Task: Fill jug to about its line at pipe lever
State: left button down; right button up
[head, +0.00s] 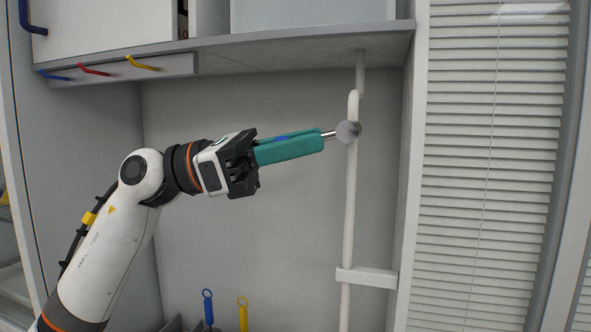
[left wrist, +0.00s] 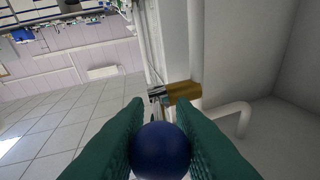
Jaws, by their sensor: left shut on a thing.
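The white pipe (head: 350,205) runs down the back of the alcove, with a grey round valve body (head: 348,131) partway up. A short metal lever rod (head: 328,134) sticks out from it to the left, roughly level. My left gripper (head: 320,140) has its long teal fingers shut around the lever's end. In the left wrist view, a dark blue ball knob (left wrist: 160,150) sits between the fingers, with metal parts beyond. The jug is not in view, and neither is my right gripper.
A grey shelf (head: 300,53) overhangs the alcove, with blue, red and yellow hooks (head: 95,69) at left. A white bracket (head: 367,277) crosses the pipe low down. Blue (head: 208,308) and yellow (head: 243,313) handles stand at the bottom. White blinds (head: 490,180) fill the right.

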pick_arm(q)
jog(key=shift+d+f+h+b, duration=0.1)
jog(key=shift+f+h+b, duration=0.6)
jog(key=shift+b, duration=0.25)
jog(key=shift+r+n, duration=0.2)
jog(key=shift+n, duration=0.1)
jog(key=shift+h, duration=0.3)
pick_arm(e)
notch_tip(320, 180, down, 4)
jog(key=shift+r, duration=0.15)
pick_arm(q)
jog(key=shift+r, duration=0.1)
pick_arm(e)
jog(key=shift+a, duration=0.1)
pick_arm(q)
jog(key=c, duration=1.2)
grip_release()
